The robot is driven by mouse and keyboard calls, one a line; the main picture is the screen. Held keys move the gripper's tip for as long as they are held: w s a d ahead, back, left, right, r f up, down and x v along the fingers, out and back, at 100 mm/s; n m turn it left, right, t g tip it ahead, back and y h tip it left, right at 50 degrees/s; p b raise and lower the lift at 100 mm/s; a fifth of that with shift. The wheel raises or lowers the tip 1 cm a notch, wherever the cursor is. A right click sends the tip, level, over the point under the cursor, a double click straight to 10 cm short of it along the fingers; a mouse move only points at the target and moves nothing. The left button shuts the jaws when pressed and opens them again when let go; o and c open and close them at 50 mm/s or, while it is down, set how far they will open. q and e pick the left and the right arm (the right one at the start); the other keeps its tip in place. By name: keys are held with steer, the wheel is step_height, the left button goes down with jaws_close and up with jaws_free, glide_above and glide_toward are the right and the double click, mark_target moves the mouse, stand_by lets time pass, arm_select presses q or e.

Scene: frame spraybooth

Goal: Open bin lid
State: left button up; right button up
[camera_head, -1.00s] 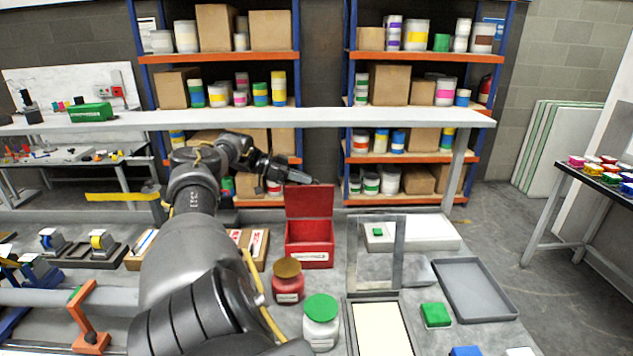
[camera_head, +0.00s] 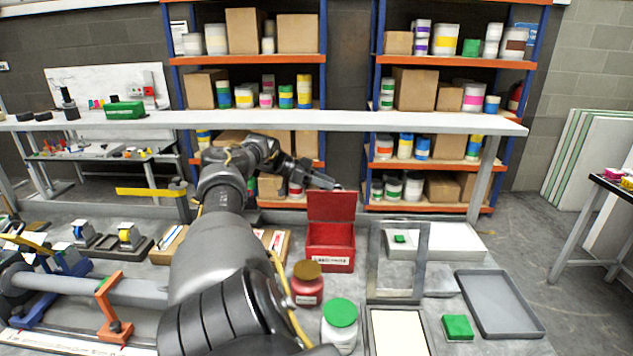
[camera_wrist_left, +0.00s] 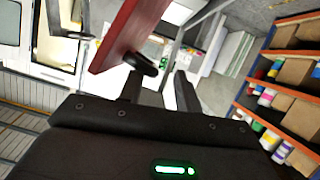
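The red bin (camera_head: 330,256) stands on the grey bench, and its front carries a white label. Its red lid (camera_head: 331,207) is raised, standing roughly upright at the back of the bin, so the inside shows. My left gripper (camera_head: 328,183) is at the lid's top edge, reaching in from behind the bin. In the left wrist view the lid (camera_wrist_left: 128,32) lies beside one finger, close to or touching it. The two fingers (camera_wrist_left: 162,82) are apart, with background showing between them and nothing held. My right gripper is not in view.
A brown-lidded red jar (camera_head: 307,284) and a green-lidded white jar (camera_head: 340,325) stand in front of the bin. A screen frame (camera_head: 372,262) stands to its right, with a grey tray (camera_head: 535,325) beyond. A long pale rail (camera_head: 420,121) crosses behind the bench.

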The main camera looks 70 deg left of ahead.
arm_select(q)
steer(key=s+a+b, duration=0.6)
steer(key=s, duration=0.5)
steer(key=shift+s+a+r, duration=0.2)
steer(key=shift+s, duration=0.05)
stand_by(0.4)
